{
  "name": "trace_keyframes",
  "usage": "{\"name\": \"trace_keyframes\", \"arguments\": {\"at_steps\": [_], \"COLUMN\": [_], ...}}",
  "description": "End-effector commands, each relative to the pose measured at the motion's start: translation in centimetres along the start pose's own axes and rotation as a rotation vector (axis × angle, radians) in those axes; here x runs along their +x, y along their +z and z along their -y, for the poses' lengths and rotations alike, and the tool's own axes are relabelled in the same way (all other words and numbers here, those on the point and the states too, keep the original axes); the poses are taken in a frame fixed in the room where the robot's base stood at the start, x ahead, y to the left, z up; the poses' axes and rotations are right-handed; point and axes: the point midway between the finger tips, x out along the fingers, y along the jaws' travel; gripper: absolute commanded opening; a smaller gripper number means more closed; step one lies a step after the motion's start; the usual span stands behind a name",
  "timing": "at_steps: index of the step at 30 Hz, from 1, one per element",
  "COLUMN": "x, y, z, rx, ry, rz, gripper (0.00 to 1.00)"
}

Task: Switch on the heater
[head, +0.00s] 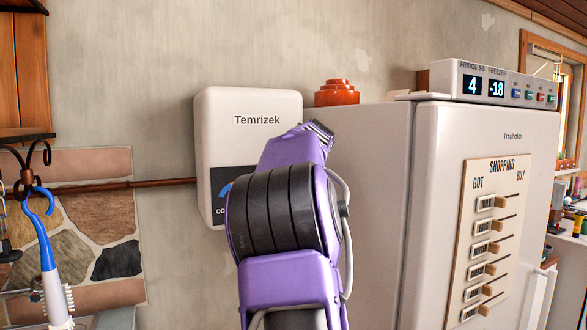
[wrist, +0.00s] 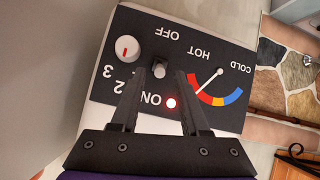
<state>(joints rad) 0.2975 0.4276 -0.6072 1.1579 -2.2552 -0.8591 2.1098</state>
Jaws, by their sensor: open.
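The heater (head: 250,112) is a white box on the wall marked "Temrizek". In the head view my purple arm covers most of its dark lower panel. In the wrist view that panel (wrist: 130,32) appears upside down, with a small metal switch (wrist: 159,70) between the OFF and ON labels. Its exact lean is hard to tell. My gripper (wrist: 168,78) is open, with its fingertips at the switch, one on each side; contact is unclear. A red light (wrist: 171,103) glows near ON. The gauge (wrist: 220,72) needle points into the red part. A round knob (wrist: 126,50) sits by numbers.
A fridge (head: 375,180) with a shopping board (head: 480,240) stands close on the right. An orange object (head: 337,93) is on top. A copper pipe (head: 150,183) runs left from the heater. A blue-handled brush (head: 48,250) hangs at far left.

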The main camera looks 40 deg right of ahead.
Motion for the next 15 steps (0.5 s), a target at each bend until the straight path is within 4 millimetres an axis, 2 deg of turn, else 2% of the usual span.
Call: {"name": "trace_keyframes", "arguments": {"at_steps": [9, 15], "x": [-7.8, -12.2], "y": [-0.1, -0.1], "z": [0.0, 0.0], "rx": [0.001, 0.000], "ry": [-0.001, 0.001], "rz": [-0.006, -0.005], "gripper": [0.45, 0.45]}}
